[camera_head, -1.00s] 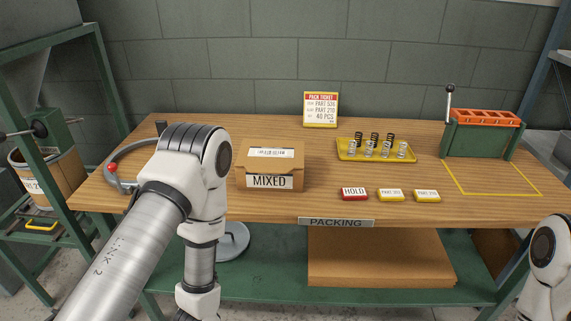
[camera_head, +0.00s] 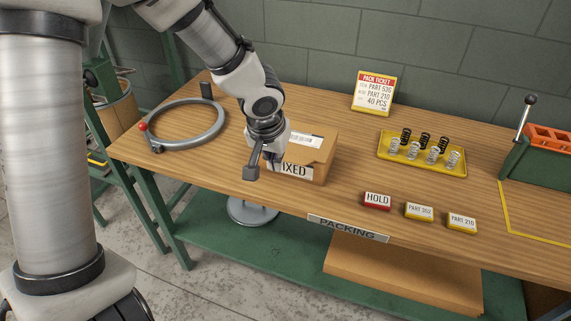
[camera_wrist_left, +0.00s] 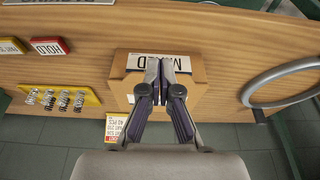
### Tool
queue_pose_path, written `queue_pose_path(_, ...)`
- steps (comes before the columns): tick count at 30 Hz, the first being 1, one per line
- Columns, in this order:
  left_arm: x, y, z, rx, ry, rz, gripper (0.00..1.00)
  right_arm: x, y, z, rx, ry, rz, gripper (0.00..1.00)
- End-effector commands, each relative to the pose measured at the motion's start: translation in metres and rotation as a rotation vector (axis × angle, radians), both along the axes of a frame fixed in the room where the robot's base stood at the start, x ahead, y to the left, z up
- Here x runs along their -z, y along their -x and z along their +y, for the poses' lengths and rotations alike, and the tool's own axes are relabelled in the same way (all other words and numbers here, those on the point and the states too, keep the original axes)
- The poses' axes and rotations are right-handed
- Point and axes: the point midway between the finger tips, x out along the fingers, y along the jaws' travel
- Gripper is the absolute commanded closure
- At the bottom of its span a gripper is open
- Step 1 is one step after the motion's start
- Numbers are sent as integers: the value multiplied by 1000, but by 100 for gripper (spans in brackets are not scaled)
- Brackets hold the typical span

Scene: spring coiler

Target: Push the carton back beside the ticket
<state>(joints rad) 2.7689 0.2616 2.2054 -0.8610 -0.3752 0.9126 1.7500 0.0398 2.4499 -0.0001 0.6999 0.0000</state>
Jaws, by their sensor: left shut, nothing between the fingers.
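The brown carton (camera_head: 317,158) with a white MIXED label sits on the wooden packing table, left of its middle. The pack ticket (camera_head: 374,92), a yellow and white sign with a red header, stands at the back edge, behind and right of the carton. My left gripper (camera_head: 252,172) is shut and empty in front of the carton's left part, hiding part of the label. In the left wrist view, its closed fingers (camera_wrist_left: 161,66) lie over the carton (camera_wrist_left: 120,92); I cannot tell whether they touch it. The ticket (camera_wrist_left: 115,127) also shows there, partly hidden. My right gripper is out of view.
A grey ring (camera_head: 220,124) with a red knob lies left of the carton. A yellow tray (camera_head: 440,168) of springs is to its right. A red HOLD block (camera_head: 377,200) and two yellow part blocks lie near the front edge. The table between carton and ticket looks clear.

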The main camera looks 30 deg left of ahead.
Motion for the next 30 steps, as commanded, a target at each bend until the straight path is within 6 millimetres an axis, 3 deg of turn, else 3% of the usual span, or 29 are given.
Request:
queue_pose_path(1, 15, -2, 1, 1, 1, 4, 100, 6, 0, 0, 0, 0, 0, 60)
queue_pose_path(8, 64, -16, 4, 1, 1, 3, 100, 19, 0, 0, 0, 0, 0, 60)
queue_pose_path(11, 54, -33, 9, -2, 1, 2, 100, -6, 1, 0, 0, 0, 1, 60)
queue_pose_path(15, 57, -50, 13, -1, 2, 2, 100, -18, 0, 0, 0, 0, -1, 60)
queue_pose_path(27, 62, -56, 15, 0, 1, 1, 100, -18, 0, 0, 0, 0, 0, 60)
queue_pose_path(30, 58, -62, 17, -1, 1, 1, 100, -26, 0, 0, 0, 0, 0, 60)
